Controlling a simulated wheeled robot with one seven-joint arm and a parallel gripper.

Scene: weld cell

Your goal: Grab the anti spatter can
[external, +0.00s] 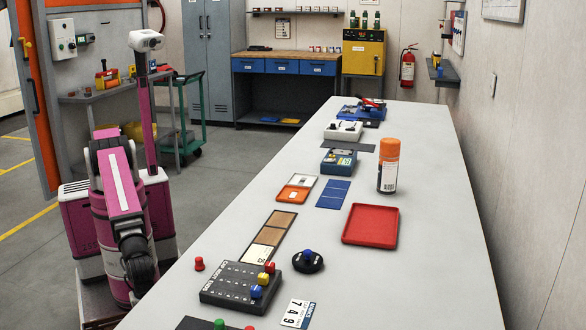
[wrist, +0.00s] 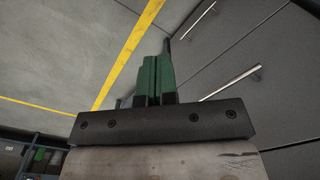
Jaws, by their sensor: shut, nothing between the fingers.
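The anti spatter can (external: 387,172) stands upright on the long grey table in the external view, with an orange top and a white, dark-marked lower body. It is beside the red tray, on the far side of it. My gripper shows in the wrist view as two green fingers (wrist: 157,78) pressed together, shut and empty. My arm is folded at the left of the table, far from the can. The gripper itself cannot be made out in the external view. The can is not in the wrist view.
The red tray (external: 371,226) lies in front of the can. A blue mat (external: 333,194) and an orange tray (external: 293,194) lie to its left. A black pegboard (external: 241,287) and a black round base (external: 307,262) are nearer. Bare tabletop lies right of the can.

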